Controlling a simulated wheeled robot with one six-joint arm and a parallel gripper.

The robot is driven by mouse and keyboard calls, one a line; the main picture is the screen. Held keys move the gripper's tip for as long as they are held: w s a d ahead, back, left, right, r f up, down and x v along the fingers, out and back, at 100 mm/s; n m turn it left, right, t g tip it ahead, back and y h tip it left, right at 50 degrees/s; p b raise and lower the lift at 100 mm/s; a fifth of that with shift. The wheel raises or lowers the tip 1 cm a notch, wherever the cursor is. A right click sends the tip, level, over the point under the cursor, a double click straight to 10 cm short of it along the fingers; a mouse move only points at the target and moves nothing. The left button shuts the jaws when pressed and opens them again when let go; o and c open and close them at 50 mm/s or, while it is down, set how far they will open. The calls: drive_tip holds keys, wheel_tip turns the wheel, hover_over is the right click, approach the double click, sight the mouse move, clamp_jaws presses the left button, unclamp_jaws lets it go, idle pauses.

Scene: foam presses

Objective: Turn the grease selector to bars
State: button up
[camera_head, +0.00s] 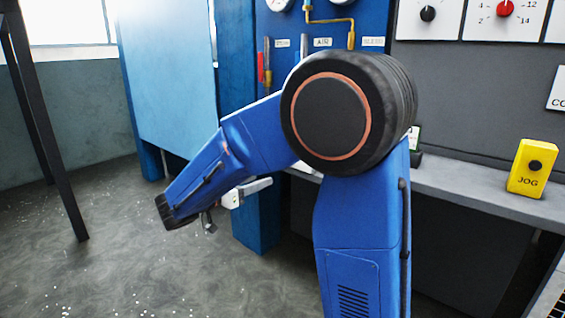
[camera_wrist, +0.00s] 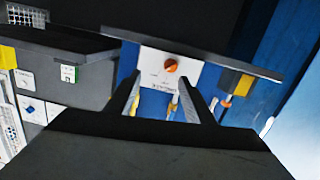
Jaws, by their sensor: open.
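In the wrist view, a white plate (camera_wrist: 150,62) with a round orange-red knob (camera_wrist: 171,65) is on a blue panel. Its printed lettering is too small and tilted to read, so I cannot confirm that it is the grease selector or tell its setting. My gripper (camera_wrist: 163,90) is open, its two dark fingers reaching toward the plate with the knob beyond them. Nothing is seen between the fingertips. In the head view my blue arm bends down to the left, and I cannot make out the plate or the fingers clearly.
A yellow JOG box (camera_head: 532,168) stands on the grey ledge (camera_head: 480,187) at right. Above are a black knob (camera_head: 428,14) and a red knob (camera_head: 505,8) with numbers. Pipes and AIR and BLEED labels are behind my arm. The floor (camera_head: 130,255) at left is clear.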

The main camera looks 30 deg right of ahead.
drive_tip(key=w+d, duration=0.4)
drive_tip(key=d, duration=0.3)
drive_tip(key=w+d+t, duration=0.1)
drive_tip(key=w+d, duration=0.3)
drive_tip(key=d, duration=0.3)
drive_tip(key=shift+d+r+m+h, duration=0.2)
drive_tip(key=shift+r+m+h, duration=0.1)
drive_tip(key=shift+h, duration=0.1)
drive_tip(key=c, duration=1)
